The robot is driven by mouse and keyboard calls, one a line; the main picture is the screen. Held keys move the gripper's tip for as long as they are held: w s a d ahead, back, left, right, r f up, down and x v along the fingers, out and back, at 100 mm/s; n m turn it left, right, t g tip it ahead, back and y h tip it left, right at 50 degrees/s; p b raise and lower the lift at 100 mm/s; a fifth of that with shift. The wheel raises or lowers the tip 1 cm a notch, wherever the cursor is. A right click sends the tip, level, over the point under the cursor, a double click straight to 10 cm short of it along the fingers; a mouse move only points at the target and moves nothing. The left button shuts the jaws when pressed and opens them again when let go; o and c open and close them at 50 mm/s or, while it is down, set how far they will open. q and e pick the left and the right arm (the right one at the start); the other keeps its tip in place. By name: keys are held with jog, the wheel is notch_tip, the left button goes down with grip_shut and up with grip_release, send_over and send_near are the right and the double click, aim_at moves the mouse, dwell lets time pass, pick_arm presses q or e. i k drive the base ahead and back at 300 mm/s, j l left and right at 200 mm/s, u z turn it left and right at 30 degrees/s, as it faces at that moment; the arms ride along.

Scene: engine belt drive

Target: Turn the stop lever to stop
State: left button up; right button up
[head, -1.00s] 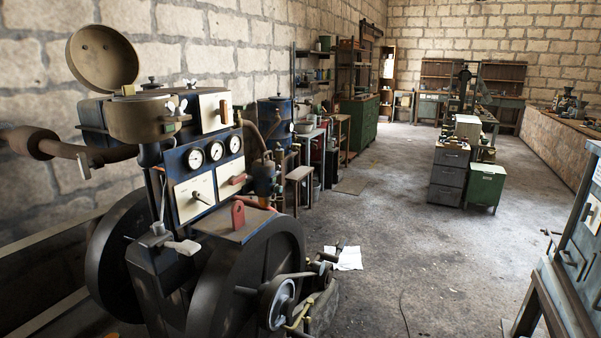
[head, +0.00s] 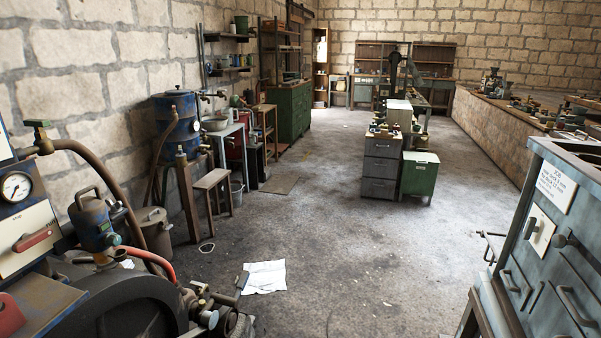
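Neither of my grippers is in view. The engine (head: 110,312) is cut off at the left edge. A red-handled lever (head: 37,238) sits on its pale panel, below a round gauge (head: 16,186). Part of a red piece (head: 8,315) shows lower down at the edge. At the right, a blue-grey cabinet (head: 530,290) carries a white plate with a small dark switch or lever (head: 533,229). A label (head: 556,187) sits above it, too small to read surely.
Open concrete floor lies between engine and cabinet, with a white paper (head: 264,277) on it. A stool (head: 213,180) and blue drum (head: 177,122) stand by the left wall. A grey drawer unit (head: 381,168) and green cabinet (head: 419,175) stand mid-room.

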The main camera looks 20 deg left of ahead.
aim_at(28, 240)
jog(key=i+u, duration=0.6)
jog(key=u, duration=0.2)
jog(key=i+l+u, duration=0.25)
jog(key=u, duration=0.15)
jog(key=i+l+u, duration=0.25)
jog(key=u, duration=0.15)
